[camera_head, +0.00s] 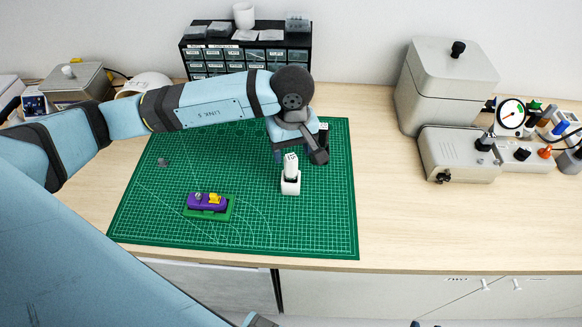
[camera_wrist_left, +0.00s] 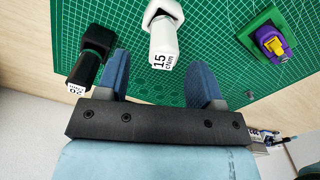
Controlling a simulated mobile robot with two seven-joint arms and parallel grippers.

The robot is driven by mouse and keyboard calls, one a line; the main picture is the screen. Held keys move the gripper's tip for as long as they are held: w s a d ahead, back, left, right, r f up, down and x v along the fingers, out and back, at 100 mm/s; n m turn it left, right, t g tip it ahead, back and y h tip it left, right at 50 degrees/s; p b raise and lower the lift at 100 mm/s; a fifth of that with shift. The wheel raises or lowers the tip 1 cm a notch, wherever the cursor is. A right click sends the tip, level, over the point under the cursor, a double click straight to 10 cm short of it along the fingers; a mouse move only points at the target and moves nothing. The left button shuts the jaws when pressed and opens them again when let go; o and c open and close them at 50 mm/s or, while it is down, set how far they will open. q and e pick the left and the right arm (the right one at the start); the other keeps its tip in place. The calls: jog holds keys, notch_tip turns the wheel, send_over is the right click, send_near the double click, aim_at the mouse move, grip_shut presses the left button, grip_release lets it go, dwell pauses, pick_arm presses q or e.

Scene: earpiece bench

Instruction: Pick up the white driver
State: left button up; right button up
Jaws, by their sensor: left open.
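The white driver (camera_head: 291,174) stands upright in a white holder on the green mat, its label end up. In the left wrist view the white driver (camera_wrist_left: 163,38) shows a "15 cNm" label. My left gripper (camera_head: 298,153) is just behind and above it in the head view. In the left wrist view the open fingers of my left gripper (camera_wrist_left: 159,72) are apart with nothing between them, and the driver's labelled end lies just beyond the gap between the tips.
A black driver (camera_wrist_left: 90,58) labelled 20 stands close by the left finger in the wrist view. A purple and yellow part (camera_head: 207,201) sits in a green holder on the mat (camera_head: 325,225). A drawer rack (camera_head: 215,62) stands behind; grey equipment (camera_head: 460,155) is at right.

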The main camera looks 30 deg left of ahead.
aim_at(291, 157)
pick_arm(q)
jog(key=f, duration=0.1)
jog(key=f+p, duration=0.1)
jog(key=f, duration=0.1)
jog(key=shift+s+f, duration=0.25)
jog(key=shift+f, duration=0.75)
jog(key=c, duration=1)
jog(key=shift+r, duration=0.1)
notch_tip(291, 157, up, 20)
jog(key=b, duration=0.2)
